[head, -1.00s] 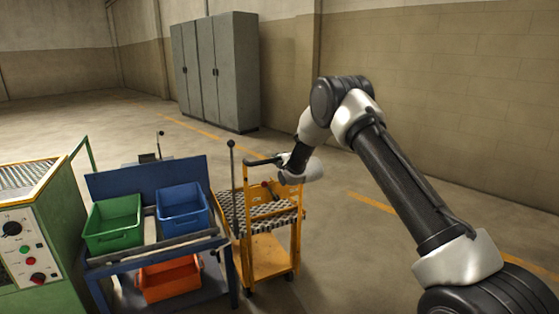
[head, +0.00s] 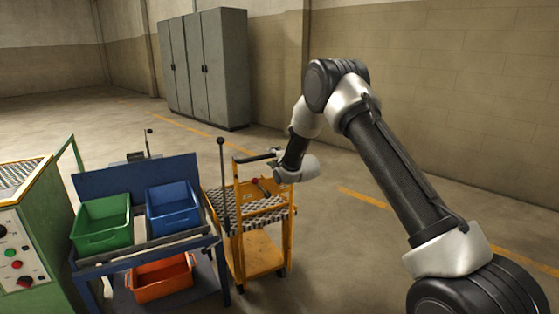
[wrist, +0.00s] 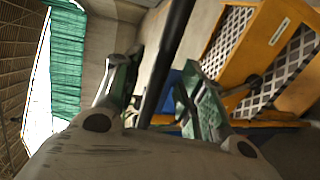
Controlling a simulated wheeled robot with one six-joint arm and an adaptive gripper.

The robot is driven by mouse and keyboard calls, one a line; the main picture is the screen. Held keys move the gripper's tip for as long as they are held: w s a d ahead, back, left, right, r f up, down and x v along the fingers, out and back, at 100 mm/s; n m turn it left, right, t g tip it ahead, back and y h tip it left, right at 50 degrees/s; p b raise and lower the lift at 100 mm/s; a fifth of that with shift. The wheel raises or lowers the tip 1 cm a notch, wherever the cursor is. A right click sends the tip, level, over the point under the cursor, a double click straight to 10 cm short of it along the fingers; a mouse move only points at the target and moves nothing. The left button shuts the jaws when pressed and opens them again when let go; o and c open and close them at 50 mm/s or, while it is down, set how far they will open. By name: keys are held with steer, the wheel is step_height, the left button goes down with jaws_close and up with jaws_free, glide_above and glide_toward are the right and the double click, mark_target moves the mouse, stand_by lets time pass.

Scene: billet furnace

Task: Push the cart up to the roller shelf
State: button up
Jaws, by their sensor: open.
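The yellow cart (head: 262,258) stands upright on the floor, right of a blue bench in the head view. It has a dark push handle (head: 257,157) at the top, a black-and-white checkered roller-like deck and a low yellow platform. My gripper (head: 285,171) is at the handle's right end, and its fingers are hard to make out there. In the wrist view my gripper (wrist: 158,92) is open, with a dark bar (wrist: 168,55) running between its fingers. The cart's yellow frame (wrist: 232,45) fills the right there. I cannot tell for certain which thing is the roller shelf.
The blue bench (head: 140,183) holds a green bin (head: 102,224), a blue bin (head: 173,208) and a lower orange bin (head: 160,277). A green machine (head: 28,235) stands at far left. A grey cabinet (head: 207,70) is at the back. Floor right of the cart is clear.

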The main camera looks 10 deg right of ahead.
steer(key=v, duration=0.8)
steer(key=s+d+f+m+g+h, duration=0.25)
steer(key=s+f+m+g, duration=0.3)
steer(key=f, duration=0.55)
steer(key=s+d+m+g+h, duration=0.1)
steer(key=s+d+m+g, duration=0.35)
steer(key=s, duration=0.45)
steer(key=s+d+r+m, duration=0.3)
steer(key=s+r, duration=0.6)
steer(key=s, duration=0.4)
steer(key=s+d+r+m+h, duration=0.1)
steer(key=s+d+r+m, duration=0.3)
steer(key=s+r, duration=0.5)
steer(key=s+d+r+m, duration=0.3)
steer(key=s+r, duration=0.6)
steer(key=s, duration=0.8)
steer(key=shift+s+d+r+m+g, duration=0.3)
steer(key=shift+d+r+m, duration=0.1)
steer(key=shift+m, duration=0.4)
